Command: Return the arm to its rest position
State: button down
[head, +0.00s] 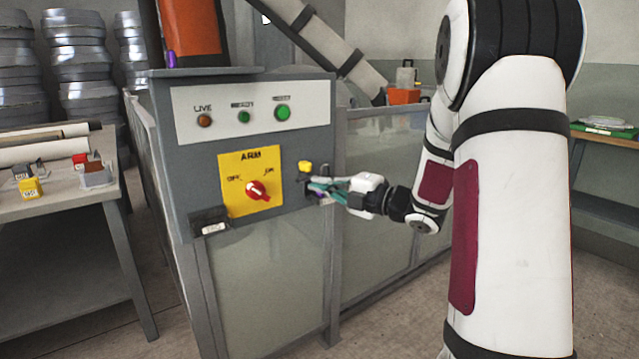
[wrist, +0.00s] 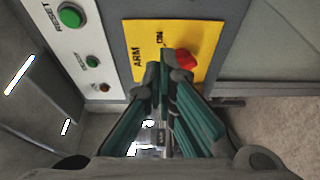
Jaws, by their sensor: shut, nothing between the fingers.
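My gripper (head: 316,188) is at the right side of the grey control panel (head: 180,130), just right of the yellow ARM plate (head: 232,158). In the wrist view its teal fingers (wrist: 160,75) are together at the tips, with nothing between them. The red rotary knob (head: 257,190) sits on the yellow plate, and it also shows in the wrist view (wrist: 185,60) close beyond the fingertips. A small yellow knob (head: 305,167) is just above the fingers. I cannot tell whether the fingers touch the panel. My arm reaches in from the right.
The panel has lamps and a green button (head: 282,113) along its top. A glass-sided enclosure (head: 385,190) runs behind my forearm. A table (head: 60,205) with small coloured blocks stands at left. A bench (head: 605,135) is at right. Floor shows in front.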

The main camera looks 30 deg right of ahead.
dwell(0.3)
jog(key=s+a+f+m+g+h, duration=0.15)
jog(key=s+a+m+g, duration=0.55)
jog(key=s, duration=0.7)
jog(key=s+a+f+m+g+h, duration=0.1)
jog(key=s+a+m+g+h, duration=0.25)
jog(key=s+a+m, duration=0.75)
jog(key=s+a+f+m+g+h, duration=0.1)
jog(key=s+a+f+m+g, duration=0.3)
jog(key=s, duration=1.3)
notch_tip(320, 180, up, 33)
jog(key=d+t+p, duration=0.1)
jog(key=t+p, duration=0.1)
jog(key=p, duration=2.7)
jog(key=shift+w+d+r+p, duration=0.2)
jog(key=shift+w+d+p, duration=0.1)
jog(key=shift+d, duration=0.1)
